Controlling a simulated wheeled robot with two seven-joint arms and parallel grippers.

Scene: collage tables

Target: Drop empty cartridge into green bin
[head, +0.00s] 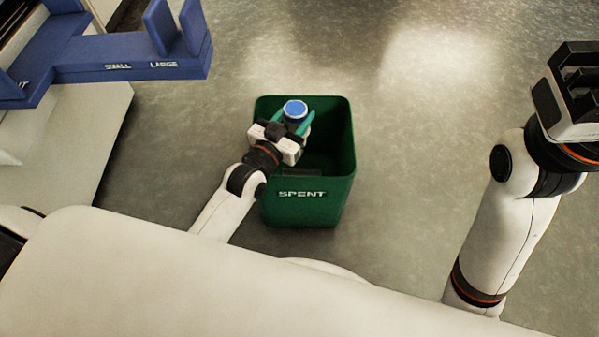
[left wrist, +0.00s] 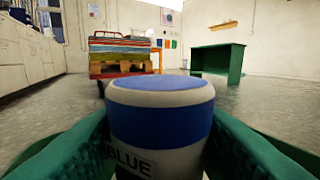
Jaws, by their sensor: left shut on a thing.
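The cartridge (head: 296,110) is a white cylinder with a blue top. In the left wrist view the cartridge (left wrist: 160,125) stands upright, with a blue band and the lettering "BLUE". My left gripper (head: 292,121) is shut on it, with a green finger on each side. In the head view it is over the opening of the green bin (head: 306,208), which is marked "SPENT" and stands on the floor. The gripper and arm hide part of the bin's inside. My right gripper (head: 577,95) is at the right edge, apart from the bin; its fingers are not clear.
A blue holder (head: 120,68) marked "SMALL" and "LARGE" is at the upper left, above a pale surface. The floor right of the bin is clear.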

